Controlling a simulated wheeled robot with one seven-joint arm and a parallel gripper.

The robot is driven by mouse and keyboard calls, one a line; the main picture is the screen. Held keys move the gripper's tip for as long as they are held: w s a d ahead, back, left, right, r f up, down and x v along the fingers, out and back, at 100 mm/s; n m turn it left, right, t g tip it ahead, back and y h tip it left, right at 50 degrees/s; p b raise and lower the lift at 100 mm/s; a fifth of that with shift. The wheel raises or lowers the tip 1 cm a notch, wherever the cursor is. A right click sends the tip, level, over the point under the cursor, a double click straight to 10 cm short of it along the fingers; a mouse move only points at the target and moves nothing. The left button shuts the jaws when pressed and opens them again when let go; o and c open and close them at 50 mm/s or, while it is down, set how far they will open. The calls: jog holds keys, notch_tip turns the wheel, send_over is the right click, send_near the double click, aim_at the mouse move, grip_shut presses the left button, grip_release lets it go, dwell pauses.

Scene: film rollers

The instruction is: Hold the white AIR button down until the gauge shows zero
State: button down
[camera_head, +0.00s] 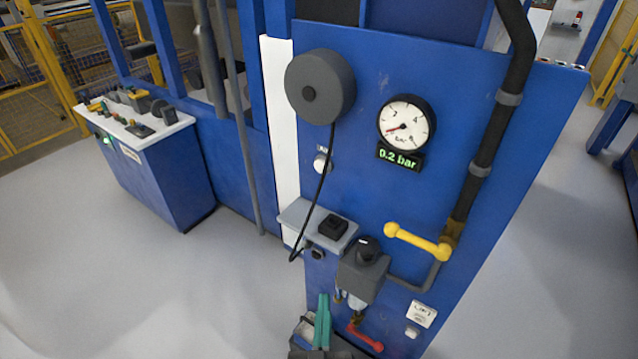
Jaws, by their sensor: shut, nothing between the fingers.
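The white AIR button (320,162) is on the blue panel, below the grey round reel and under a small, partly hidden label. A black cable hangs down beside it and crosses its edge. The round gauge (406,122) is up and to the right, its red needle low on the left of the dial. The green display (400,158) under it reads 0.2 bar. Nothing shows between the fingers.
A grey reel (320,87) sticks out above the button. Below are a grey ledge with a black block (333,227), a dark regulator (362,270), a yellow lever (418,241) and a red handle (365,338). A console (140,135) stands left; open floor lies around.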

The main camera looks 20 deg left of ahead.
aim_at(321, 166)
jog(key=w+a+r+n+y, duration=0.2)
jog(key=w+a+r, duration=0.3)
jog(key=r, duration=0.4)
jog(key=w+a+r+n+t+y, duration=0.1)
jog(key=w+a+r+n+y, duration=0.1)
jog(key=w+a+r, duration=0.4)
notch_tip(321, 166, up, 3)
jog(key=shift+w+a+n+y, duration=0.35)
jog(key=shift+w+n, duration=0.35)
jog(key=shift+w, duration=0.45)
jog(key=shift+w+d, duration=0.1)
jog(key=w+d, duration=0.3)
jog(key=w, duration=0.5)
jog(key=shift+w, duration=0.15)
jog(key=shift+a, duration=0.2)
jog(key=shift+d, duration=0.15)
